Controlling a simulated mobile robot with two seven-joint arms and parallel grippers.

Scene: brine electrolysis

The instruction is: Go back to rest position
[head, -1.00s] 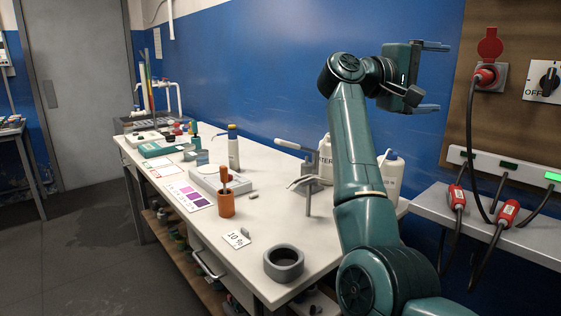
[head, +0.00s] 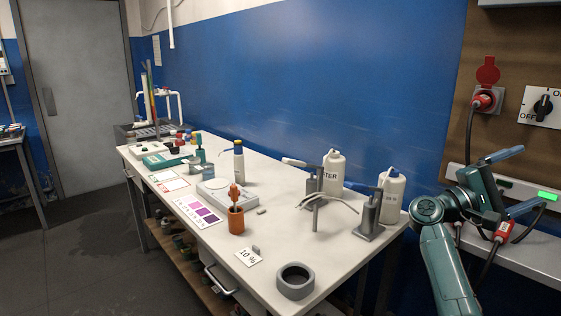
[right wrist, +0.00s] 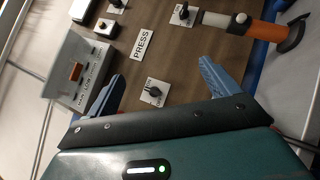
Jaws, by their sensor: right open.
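My right gripper (head: 517,182) is at the right side of the head view, beside the table's right end and in front of the wall board with the red plugs. Its two fingers are spread apart with nothing between them. In the right wrist view the open fingers (right wrist: 160,78) point toward a brown panel with switches and a PRESS label. My right forearm rises from the bottom right of the head view. My left gripper is not in view.
The white table (head: 330,235) holds a grey ring (head: 295,281), an orange cup (head: 236,219), white bottles (head: 333,172) and a metal stand. A red plug (head: 504,231) and black cables hang close to the right gripper. The floor at left is clear.

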